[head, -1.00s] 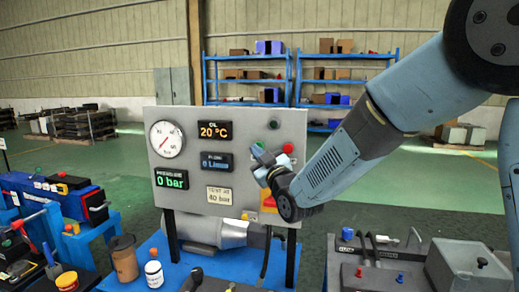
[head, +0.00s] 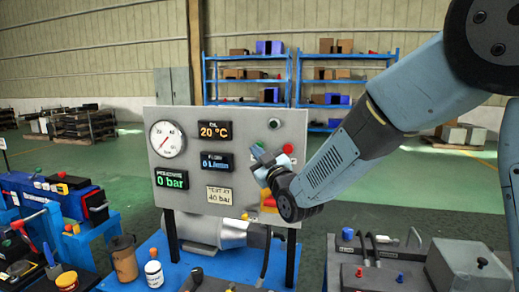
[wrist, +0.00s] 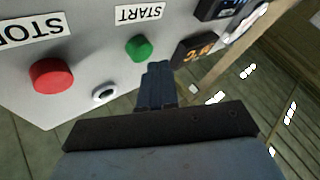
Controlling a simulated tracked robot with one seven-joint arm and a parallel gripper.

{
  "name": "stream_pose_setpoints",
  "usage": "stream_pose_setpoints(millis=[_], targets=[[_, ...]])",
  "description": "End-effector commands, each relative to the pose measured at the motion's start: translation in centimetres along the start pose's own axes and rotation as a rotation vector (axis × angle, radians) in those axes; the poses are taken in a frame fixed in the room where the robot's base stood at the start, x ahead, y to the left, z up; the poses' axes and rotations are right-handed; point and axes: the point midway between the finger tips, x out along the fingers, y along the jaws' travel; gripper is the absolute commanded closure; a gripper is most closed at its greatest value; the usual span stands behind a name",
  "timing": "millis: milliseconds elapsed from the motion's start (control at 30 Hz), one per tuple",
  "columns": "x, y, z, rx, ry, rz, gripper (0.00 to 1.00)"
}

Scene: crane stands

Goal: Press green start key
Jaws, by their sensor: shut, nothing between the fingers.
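The green start key (wrist: 139,49) is a round button under a white START label (wrist: 140,14) in the wrist view. In the head view my gripper largely covers it. It sits on the grey control panel (head: 190,118). My gripper (wrist: 157,68) is shut and empty, its fingertips just beside and below the green key in the wrist picture. In the head view my gripper (head: 257,152) is in front of the panel's right part. I cannot tell whether the fingertips touch the key or panel.
A red stop button (wrist: 52,76) and a small black-and-white round fitting (wrist: 104,93) are near the key. A display with orange digits (wrist: 195,51) is on its other side. The pressure display (head: 172,181) reads 0 bar. A brown cup (head: 124,258) and white bottle (head: 153,272) stand below.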

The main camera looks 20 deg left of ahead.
Motion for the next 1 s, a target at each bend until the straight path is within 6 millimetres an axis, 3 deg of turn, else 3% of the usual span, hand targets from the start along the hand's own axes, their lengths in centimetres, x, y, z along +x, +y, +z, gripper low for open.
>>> stream_pose_setpoints(millis=[1000], targets=[[0.57, 0.37, 0.25, 0.000, 0.000, -0.001, 1.00]])
